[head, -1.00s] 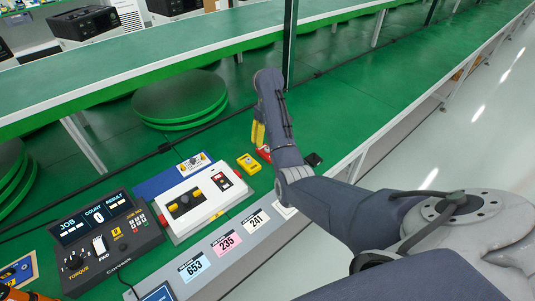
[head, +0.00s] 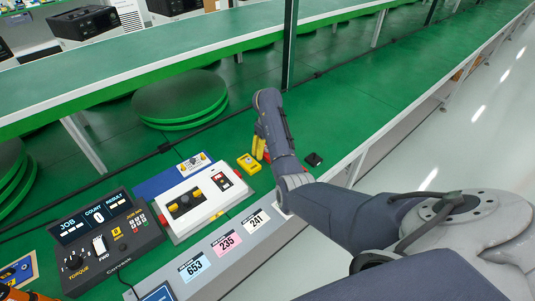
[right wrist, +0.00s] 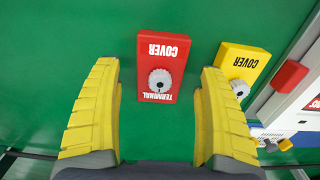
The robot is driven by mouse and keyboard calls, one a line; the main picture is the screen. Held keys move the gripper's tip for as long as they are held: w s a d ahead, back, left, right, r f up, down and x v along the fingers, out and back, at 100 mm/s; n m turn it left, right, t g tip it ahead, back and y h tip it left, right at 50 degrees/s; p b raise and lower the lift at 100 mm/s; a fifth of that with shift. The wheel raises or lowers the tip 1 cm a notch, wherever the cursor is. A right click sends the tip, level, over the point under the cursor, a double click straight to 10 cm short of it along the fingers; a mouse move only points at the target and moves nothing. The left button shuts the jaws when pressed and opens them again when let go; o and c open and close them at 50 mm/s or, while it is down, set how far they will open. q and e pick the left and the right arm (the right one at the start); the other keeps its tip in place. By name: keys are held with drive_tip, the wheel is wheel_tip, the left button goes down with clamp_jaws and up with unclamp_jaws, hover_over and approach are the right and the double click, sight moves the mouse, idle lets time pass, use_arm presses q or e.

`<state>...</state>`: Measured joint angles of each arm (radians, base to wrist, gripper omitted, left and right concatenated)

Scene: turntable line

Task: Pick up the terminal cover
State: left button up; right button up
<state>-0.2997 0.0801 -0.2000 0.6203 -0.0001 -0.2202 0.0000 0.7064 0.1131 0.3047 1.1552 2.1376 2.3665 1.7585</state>
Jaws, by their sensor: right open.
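The terminal cover is a red block (right wrist: 163,68) with a round grey knob and white lettering, lying on the green surface in the right wrist view. In the head view it is mostly hidden by my right gripper, with only a bit of red showing. My right gripper (head: 260,147) points down over it with yellow fingers. In the right wrist view the open fingers stand on either side of the cover, with green gaps between; they look apart from it. My left gripper is not in view.
A yellow cover (right wrist: 238,68) lies close beside the red one, near the right finger. A white fixture box (head: 193,202) and a dark torque controller (head: 105,240) stand to the left. A small black piece (head: 313,159) lies right of the gripper.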

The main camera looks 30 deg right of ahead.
drive_tip(key=shift+f, duration=0.9)
drive_tip(key=c, duration=1.3)
drive_tip(key=shift+r, duration=0.1)
